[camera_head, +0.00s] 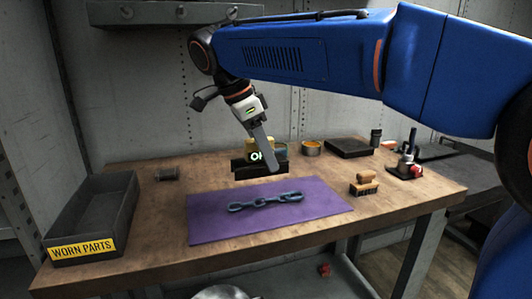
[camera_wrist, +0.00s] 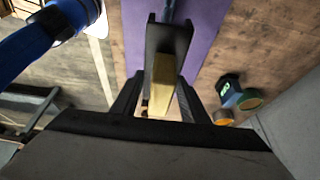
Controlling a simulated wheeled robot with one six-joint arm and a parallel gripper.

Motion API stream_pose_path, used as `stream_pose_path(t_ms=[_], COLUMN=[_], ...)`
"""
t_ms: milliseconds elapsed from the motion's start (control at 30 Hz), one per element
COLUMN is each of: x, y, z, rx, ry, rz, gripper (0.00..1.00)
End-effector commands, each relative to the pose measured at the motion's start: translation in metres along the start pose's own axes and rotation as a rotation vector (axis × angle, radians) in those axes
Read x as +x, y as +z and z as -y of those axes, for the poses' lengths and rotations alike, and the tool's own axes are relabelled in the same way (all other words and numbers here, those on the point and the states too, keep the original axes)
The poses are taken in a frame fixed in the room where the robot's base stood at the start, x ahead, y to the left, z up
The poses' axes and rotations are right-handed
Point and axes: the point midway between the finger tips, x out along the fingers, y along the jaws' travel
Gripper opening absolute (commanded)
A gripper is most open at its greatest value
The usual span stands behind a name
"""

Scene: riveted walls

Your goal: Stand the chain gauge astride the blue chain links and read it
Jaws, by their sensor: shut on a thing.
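The chain gauge is a black forked piece (camera_head: 246,172) with a yellow block; the wrist view shows its black prongs (camera_wrist: 153,42) and yellow block (camera_wrist: 162,78). My gripper (camera_head: 266,158) is shut on it, one finger on each side in the wrist view (camera_wrist: 160,98). The blue chain links (camera_head: 264,201) lie on a purple mat (camera_head: 215,226), running left to right. In the head view the gauge appears above and behind the chain, apart from it. In the wrist view part of the chain (camera_wrist: 171,10) shows between the prongs at the top edge.
A small dark display (camera_wrist: 226,86) with green characters, seemingly "OK", stands near a teal tin (camera_wrist: 250,99) and an orange tin (camera_head: 311,148). A "WORN PARTS" bin (camera_head: 116,222) is at left. The mat's front is clear.

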Motion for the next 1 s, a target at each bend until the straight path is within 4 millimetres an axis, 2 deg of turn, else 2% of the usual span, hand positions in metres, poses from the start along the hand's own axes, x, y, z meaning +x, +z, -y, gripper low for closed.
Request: stream_pose_path(t_ms=[1000], x=[0.067], y=[0.028], z=[0.0], rx=[0.0], ry=[-0.001], rz=[0.0], gripper=[0.0])
